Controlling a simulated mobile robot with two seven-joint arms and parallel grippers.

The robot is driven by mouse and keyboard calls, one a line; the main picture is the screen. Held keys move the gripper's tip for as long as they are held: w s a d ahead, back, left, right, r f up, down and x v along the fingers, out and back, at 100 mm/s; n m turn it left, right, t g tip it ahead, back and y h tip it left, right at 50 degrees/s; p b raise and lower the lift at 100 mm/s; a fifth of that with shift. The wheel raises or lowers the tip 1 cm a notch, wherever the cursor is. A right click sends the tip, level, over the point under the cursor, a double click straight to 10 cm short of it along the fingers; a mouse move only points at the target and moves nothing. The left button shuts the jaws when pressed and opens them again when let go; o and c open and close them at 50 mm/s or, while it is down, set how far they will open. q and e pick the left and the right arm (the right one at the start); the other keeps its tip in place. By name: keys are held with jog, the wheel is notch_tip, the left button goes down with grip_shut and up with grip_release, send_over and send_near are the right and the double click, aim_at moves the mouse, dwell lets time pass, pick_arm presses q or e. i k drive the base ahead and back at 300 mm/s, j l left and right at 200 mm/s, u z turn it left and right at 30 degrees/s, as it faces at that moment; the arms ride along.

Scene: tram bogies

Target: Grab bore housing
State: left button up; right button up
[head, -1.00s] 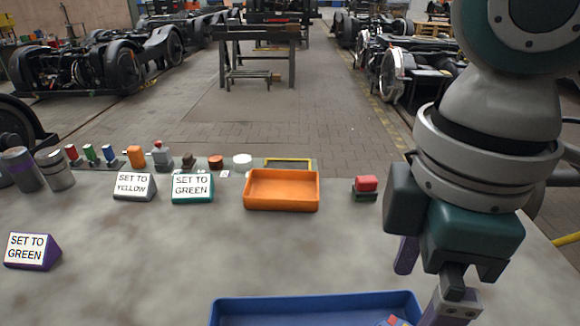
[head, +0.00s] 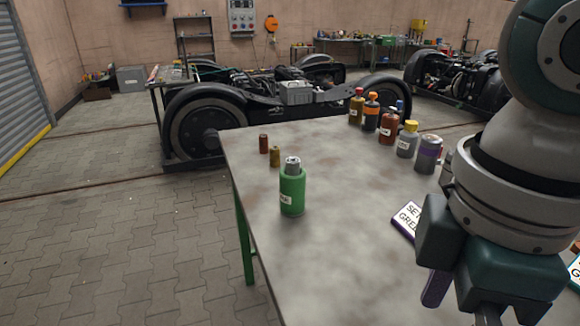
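I cannot tell for certain which thing, if any in view, is the bore housing. A green cylinder with a grey top and a white label (head: 292,188) stands upright near the table's left edge. A small brown cylinder (head: 264,144) and a small olive cylinder (head: 275,156) stand behind it. My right gripper (head: 462,306) is at the lower right, well to the right of the green cylinder. Its fingers are apart with nothing seen between them; the lower part is cut off by the frame. My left gripper is not in view.
The table (head: 335,250) is clear in the middle. Tiled floor (head: 110,240) lies left.

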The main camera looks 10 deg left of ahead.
aim_at(292, 188)
jog(key=u, duration=0.2)
jog(key=i+j+u, duration=0.25)
jog(key=i, duration=0.25)
jog(key=i+u, duration=0.3)
jog(key=i, duration=0.2)
